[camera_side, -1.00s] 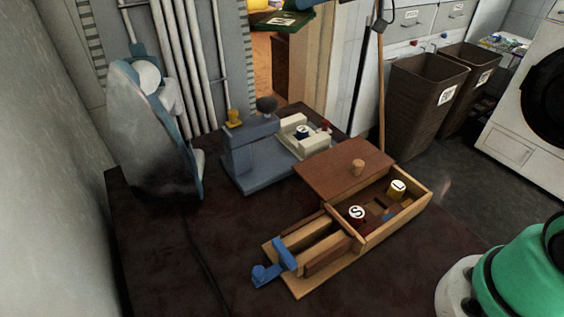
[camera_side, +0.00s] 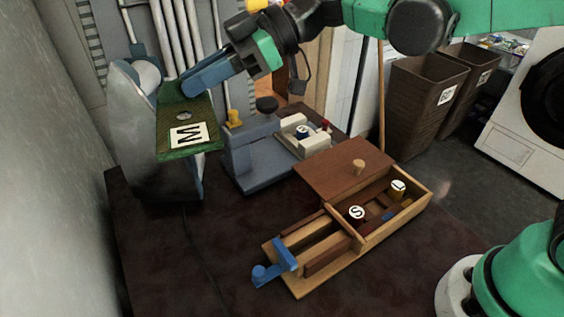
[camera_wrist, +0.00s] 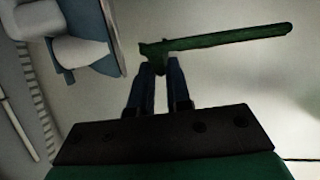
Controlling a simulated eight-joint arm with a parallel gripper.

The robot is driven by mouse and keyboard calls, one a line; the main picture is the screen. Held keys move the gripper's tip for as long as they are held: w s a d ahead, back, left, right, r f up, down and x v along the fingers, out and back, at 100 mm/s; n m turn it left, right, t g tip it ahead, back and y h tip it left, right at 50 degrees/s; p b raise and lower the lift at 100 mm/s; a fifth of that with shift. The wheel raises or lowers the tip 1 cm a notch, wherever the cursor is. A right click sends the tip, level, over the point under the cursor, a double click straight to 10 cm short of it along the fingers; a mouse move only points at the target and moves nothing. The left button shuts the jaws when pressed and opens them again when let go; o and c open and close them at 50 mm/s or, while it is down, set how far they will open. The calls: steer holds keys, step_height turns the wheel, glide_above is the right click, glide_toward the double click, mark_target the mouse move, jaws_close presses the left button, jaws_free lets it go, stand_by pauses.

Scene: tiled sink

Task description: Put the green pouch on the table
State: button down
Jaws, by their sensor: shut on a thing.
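The green pouch (camera_side: 186,128) is a flat green piece with a white label marked M. In the side view it hangs in the air at the upper left, in front of the iron-shaped object. My gripper (camera_side: 187,88) is shut on its upper edge. In the wrist view the pouch (camera_wrist: 220,42) shows nearly edge-on as a dark green strip, pinched between the blue fingertips (camera_wrist: 157,66). The dark brown table (camera_side: 205,260) lies below, and the pouch is apart from its top.
A blue-white iron-like object (camera_side: 130,125) stands at the table's left, close to the pouch. A grey-blue device (camera_side: 255,160) stands to the right of it. A wooden box (camera_side: 350,230) with an open lid fills the table's right. The left front tabletop is clear.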

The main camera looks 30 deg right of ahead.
steer(key=s+a+f+n+g, duration=0.3)
steer(key=s+a+n+g, duration=0.4)
steer(key=s+a+g, duration=0.15)
steer(key=shift+h, duration=0.3)
steer(key=f, duration=1)
steer(key=w+a+f, duration=0.1)
steer(key=f, duration=0.4)
steer(key=shift+s+f, duration=0.1)
steer(key=shift+f, duration=2.05)
steer(key=shift+f, duration=0.15)
